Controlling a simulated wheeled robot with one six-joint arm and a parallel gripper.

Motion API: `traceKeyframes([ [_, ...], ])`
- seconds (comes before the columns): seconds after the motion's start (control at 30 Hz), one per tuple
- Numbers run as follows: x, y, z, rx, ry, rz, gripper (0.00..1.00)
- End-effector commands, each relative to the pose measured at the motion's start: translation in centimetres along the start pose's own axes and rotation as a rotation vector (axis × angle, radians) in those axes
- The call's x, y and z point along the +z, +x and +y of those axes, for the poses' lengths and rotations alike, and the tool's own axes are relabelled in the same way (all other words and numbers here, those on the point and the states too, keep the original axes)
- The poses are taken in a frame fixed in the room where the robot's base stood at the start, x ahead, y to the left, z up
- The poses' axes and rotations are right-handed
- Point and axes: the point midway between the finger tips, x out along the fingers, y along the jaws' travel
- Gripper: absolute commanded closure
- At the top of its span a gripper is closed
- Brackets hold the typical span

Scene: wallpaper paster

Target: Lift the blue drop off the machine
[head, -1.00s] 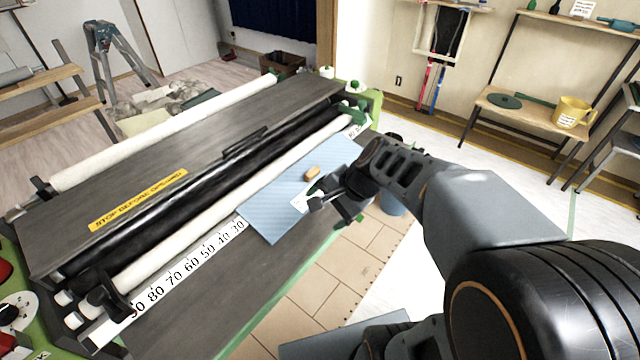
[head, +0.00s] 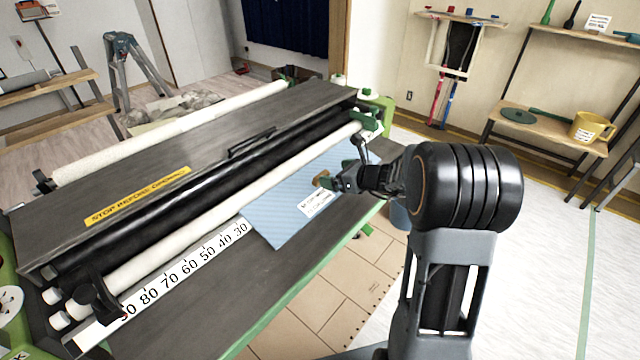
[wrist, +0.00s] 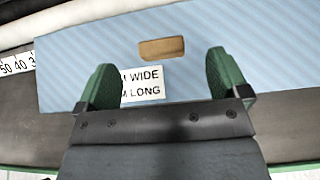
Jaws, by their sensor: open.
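The blue drop (head: 283,208) is a light-blue striped sheet lying on the machine's dark top (head: 205,270), beside the long white roller. It carries a white label with black print (head: 318,203) and a small tan block (head: 322,179). In the wrist view the drop (wrist: 80,62) spreads ahead of my gripper, with the tan block (wrist: 162,48) just beyond the fingertips. My gripper (wrist: 160,70) is open, its two green fingers apart over the drop's near part, with nothing between them but part of the label below. I cannot tell whether the fingertips touch the drop.
A white roller (head: 230,200) and a black roller run along the machine behind the drop. A number scale (head: 190,275) lies to the left. The floor right of the machine is mostly clear.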

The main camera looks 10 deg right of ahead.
Motion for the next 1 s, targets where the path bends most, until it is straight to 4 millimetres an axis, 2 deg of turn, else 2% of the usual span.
traceKeyframes([
  [0.27, -0.1, 1.7, 0.1, 0.001, -0.001, 0.001, 0.06],
  [0.6, -0.5, 5.9, 0.1, 0.002, -0.003, 0.001, 0.06],
  [0.97, -0.5, 6.5, 0.1, 0.000, -0.002, 0.001, 0.06],
  [1.0, -0.5, 6.5, 0.1, 0.000, -0.002, 0.001, 0.10],
])
